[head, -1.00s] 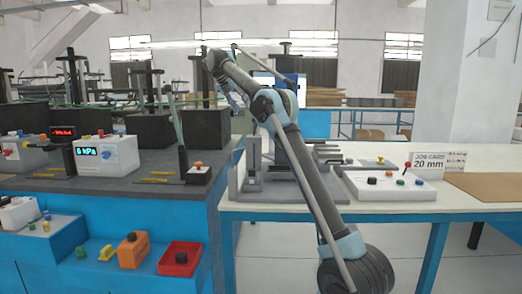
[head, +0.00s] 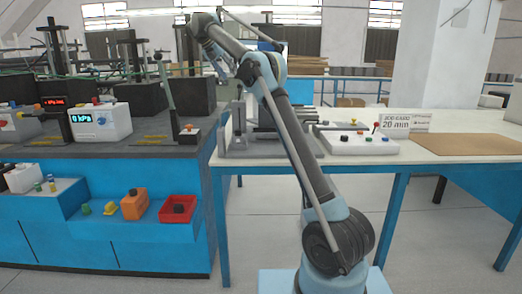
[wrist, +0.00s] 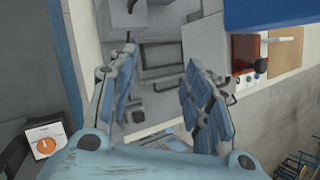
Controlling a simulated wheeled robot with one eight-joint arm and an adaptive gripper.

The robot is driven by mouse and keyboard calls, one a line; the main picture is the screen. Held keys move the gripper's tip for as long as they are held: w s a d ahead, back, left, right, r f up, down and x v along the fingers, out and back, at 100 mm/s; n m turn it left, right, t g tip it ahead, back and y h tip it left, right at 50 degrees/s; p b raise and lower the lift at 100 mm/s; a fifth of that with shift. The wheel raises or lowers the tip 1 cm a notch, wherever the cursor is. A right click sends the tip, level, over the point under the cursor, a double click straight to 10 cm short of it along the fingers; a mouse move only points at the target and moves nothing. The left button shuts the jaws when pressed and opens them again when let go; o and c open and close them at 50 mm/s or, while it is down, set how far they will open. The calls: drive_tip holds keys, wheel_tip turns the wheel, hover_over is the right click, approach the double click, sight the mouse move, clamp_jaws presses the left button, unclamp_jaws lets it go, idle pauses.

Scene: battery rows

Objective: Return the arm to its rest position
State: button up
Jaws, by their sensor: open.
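My arm rises from its base in the head view, bends at the elbow and reaches back to the upper left. My gripper shows in the wrist view (wrist: 160,85), its two blue-padded fingers spread apart with nothing between them. Beneath it, out of focus, is a grey fixture (wrist: 165,60). In the head view the gripper end is small, beyond the arm, and its fingers are hard to make out.
A white table (head: 470,122) holds a control box (head: 355,143), a job card reading 20 mm (head: 405,122) and a brown mat (head: 465,144). At left, a blue bench (head: 150,245) carries a gauge box (head: 98,122) and a red tray (head: 178,209). Floor is clear in front.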

drive_tip(key=s+d+m+g+y, duration=0.1)
drive_tip(key=s+d+m, duration=0.8)
drive_tip(key=d, duration=0.6)
drive_tip(key=s+d+f+m+g+y, duration=0.1)
drive_tip(key=s+d+f+m, duration=0.4)
drive_tip(key=s, duration=0.4)
drive_tip(key=s+d+f+m+y, duration=0.1)
drive_tip(key=s+d+f+m, duration=0.15)
drive_tip(key=s+d, duration=0.6)
drive_tip(key=s+d+f+m+y, duration=0.1)
drive_tip(key=s+d+f+m, duration=0.2)
drive_tip(key=s+f+m, duration=0.5)
drive_tip(key=s+d+f+m+y, duration=0.1)
drive_tip(key=s+d+f+m, duration=0.2)
drive_tip(key=s+f, duration=2.1)
drive_tip(key=f+m, duration=0.1)
drive_tip(key=m, duration=0.4)
drive_tip(key=shift+s+d+y, duration=0.35)
drive_tip(key=shift+s+y, duration=0.05)
